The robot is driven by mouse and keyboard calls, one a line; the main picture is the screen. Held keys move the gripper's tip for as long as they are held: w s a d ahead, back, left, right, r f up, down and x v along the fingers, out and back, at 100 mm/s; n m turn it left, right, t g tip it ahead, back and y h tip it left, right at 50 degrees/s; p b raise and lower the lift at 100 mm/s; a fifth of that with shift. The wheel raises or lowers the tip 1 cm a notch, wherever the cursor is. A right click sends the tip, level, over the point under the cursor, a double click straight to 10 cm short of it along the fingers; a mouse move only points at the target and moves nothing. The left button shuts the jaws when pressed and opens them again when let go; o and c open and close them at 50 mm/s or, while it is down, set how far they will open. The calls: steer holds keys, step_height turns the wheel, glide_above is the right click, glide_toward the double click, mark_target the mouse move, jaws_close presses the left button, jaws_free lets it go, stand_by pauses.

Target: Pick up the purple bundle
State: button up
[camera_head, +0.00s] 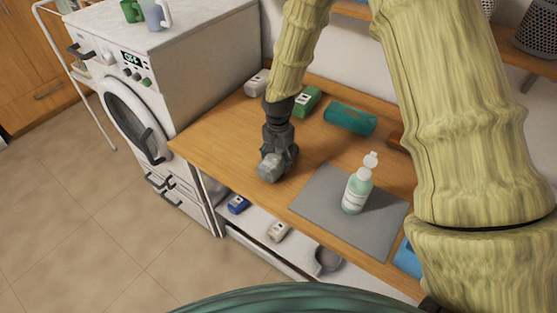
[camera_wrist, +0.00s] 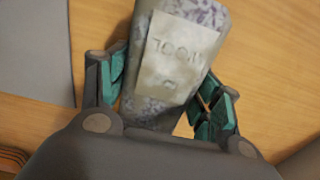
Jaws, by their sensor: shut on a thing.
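The bundle (camera_wrist: 205,14) has a mottled grey-purple pattern and a pale label with lettering, seen upside down in the wrist view. In the head view it shows as a small greyish lump (camera_head: 269,168) at the end of my gripper (camera_head: 282,157), over the wooden worktop's front part. My gripper's teal-padded fingers stand on both sides of the bundle in the wrist view and are shut on it. The bundle's lower end is hidden by the gripper body. I cannot tell whether it touches the worktop.
A teal roll (camera_head: 350,118), a green bundle (camera_head: 307,101) and a white one (camera_head: 257,83) lie behind. A washing machine (camera_head: 200,60) stands left.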

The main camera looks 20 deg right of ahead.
steer(key=shift+r, duration=0.35)
steer(key=shift+r+b, duration=0.75)
steer(key=shift+r, duration=0.2)
steer(key=s+a+r+b, duration=0.2)
steer(key=s+a+b, duration=0.3)
steer(key=s, duration=0.9)
steer(key=shift+s+a, duration=0.15)
steer(key=shift+a, duration=1)
steer(key=o, duration=0.6)
steer(key=shift+c, duration=1.4)
